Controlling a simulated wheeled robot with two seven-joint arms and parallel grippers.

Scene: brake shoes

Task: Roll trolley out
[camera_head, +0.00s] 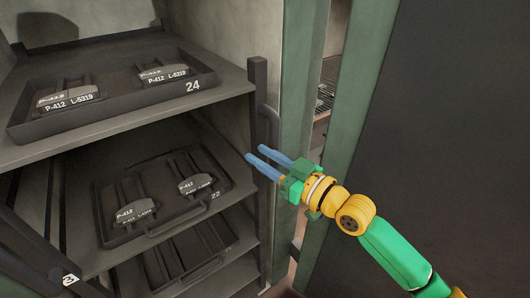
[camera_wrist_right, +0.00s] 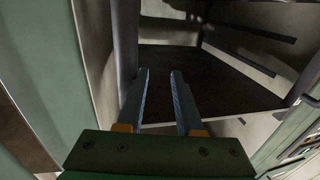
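The trolley is a grey rack with several shelves, standing in the left half of the head view; its upper shelf edge (camera_head: 130,122) and dark corner post (camera_head: 258,80) face me. A vertical handle (camera_head: 270,125) is on the post. My right gripper (camera_head: 255,154) is open and empty, with its blue fingers pointing at the post just below the handle. In the wrist view the two fingers (camera_wrist_right: 160,76) are apart with nothing between them, beside a vertical post (camera_wrist_right: 126,40). Contact with the post cannot be told. My left gripper is not in view.
Trays marked 24 (camera_head: 192,87) and 22 (camera_head: 214,194) hold brake shoes; a lower tray (camera_head: 190,250) looks empty. Green frame uprights (camera_head: 300,70) stand right of the trolley, and a large dark panel (camera_head: 450,120) fills the right side. A dark bar with a white tag (camera_head: 70,280) is at lower left.

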